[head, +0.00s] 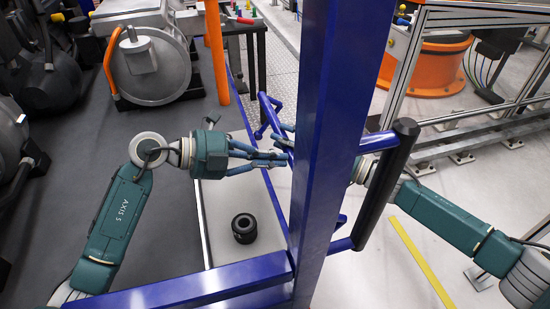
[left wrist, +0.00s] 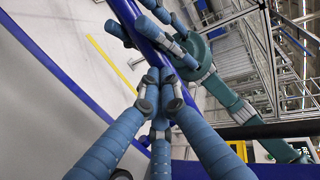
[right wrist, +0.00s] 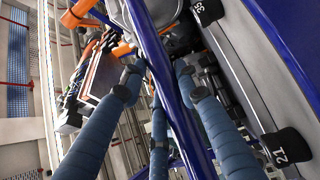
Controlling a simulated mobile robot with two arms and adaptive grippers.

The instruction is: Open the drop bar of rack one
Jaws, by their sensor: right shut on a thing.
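A slim blue bar, apparently the drop bar (head: 267,108), shows left of the thick blue rack post (head: 330,110) in the head view. My right gripper (head: 287,133) reaches from the right behind the post, which hides part of it. In the right wrist view its fingers (right wrist: 158,78) are shut around the blue bar (right wrist: 150,45). My left gripper (head: 286,158) points right, its fingertips close to the post's left side. In the left wrist view its fingers (left wrist: 158,92) are drawn together, with nothing clearly held. The bar (left wrist: 148,25) passes beyond them with the right fingers (left wrist: 150,28) around it.
A black handle (head: 388,185) on blue brackets juts from the post's right side. A low blue rail (head: 190,287) crosses the front. A black ring-shaped part (head: 244,228) sits on the pale surface.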

